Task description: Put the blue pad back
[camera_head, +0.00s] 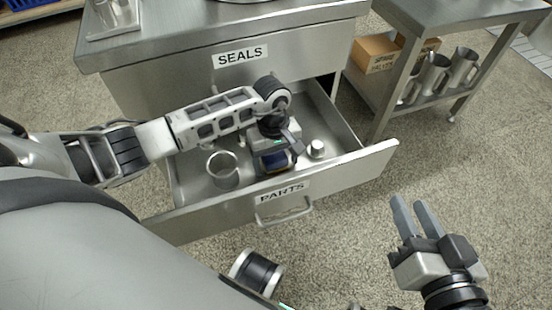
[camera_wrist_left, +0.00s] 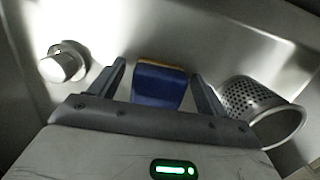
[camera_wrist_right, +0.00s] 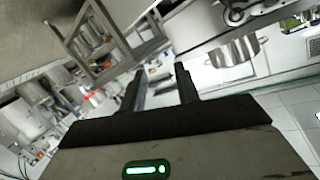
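The blue pad (camera_head: 273,161) lies in the open drawer labelled PARTS; its blue face and tan edge show in the left wrist view (camera_wrist_left: 159,86). My left gripper (camera_wrist_left: 160,82) is open over the drawer, with one finger on each side of the pad and a gap to it on both sides. In the head view this gripper (camera_head: 280,150) partly hides the pad. My right gripper (camera_head: 410,204) is open and empty, out to the right of the drawer over the floor.
A perforated metal basket (camera_head: 223,169) and a small metal cylinder (camera_head: 316,149) lie in the drawer (camera_head: 345,171) on either side of the pad. The closed SEALS drawer (camera_head: 300,55) is above. A steel shelf unit (camera_head: 408,50) with jugs and a box stands at the right.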

